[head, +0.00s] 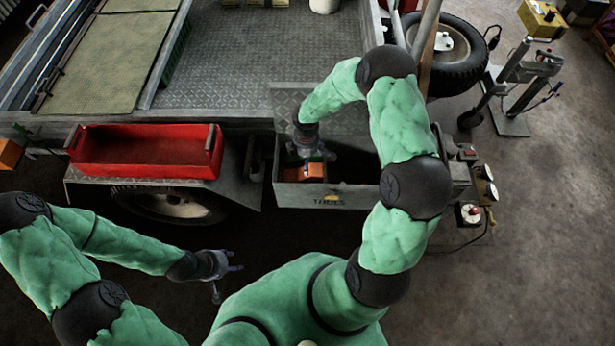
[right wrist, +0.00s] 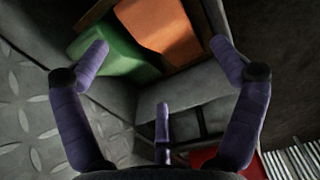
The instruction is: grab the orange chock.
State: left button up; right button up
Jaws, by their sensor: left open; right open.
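The orange chock (head: 303,172) sits inside a grey open toolbox (head: 322,196) on the trailer's side in the head view. It also shows in the right wrist view (right wrist: 158,30), at the top, with a green object (right wrist: 112,55) beside it. My right gripper (head: 308,156) reaches down into the toolbox and is open above the chock. In the right wrist view its spread purple fingers (right wrist: 160,62) hold nothing; the chock lies beyond the fingertips. My left gripper (head: 228,270) is open and empty, low in front of the trailer, away from the toolbox.
A red tray (head: 145,172) stands on the fender left of the toolbox. Another orange object (head: 9,153) is at the far left edge. The toolbox walls and raised lid (head: 290,100) surround my right gripper closely. Open concrete floor (head: 540,220) lies to the right.

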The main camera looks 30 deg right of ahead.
notch_tip(320, 180, down, 3)
jog(key=shift+w+r+b, duration=0.1)
jog(key=shift+b, duration=0.3)
notch_tip(320, 180, down, 5)
jog(key=shift+d+b, duration=0.15)
jog(key=shift+b, duration=1.1)
jog(key=shift+r, duration=0.1)
jog(key=c, duration=1.2)
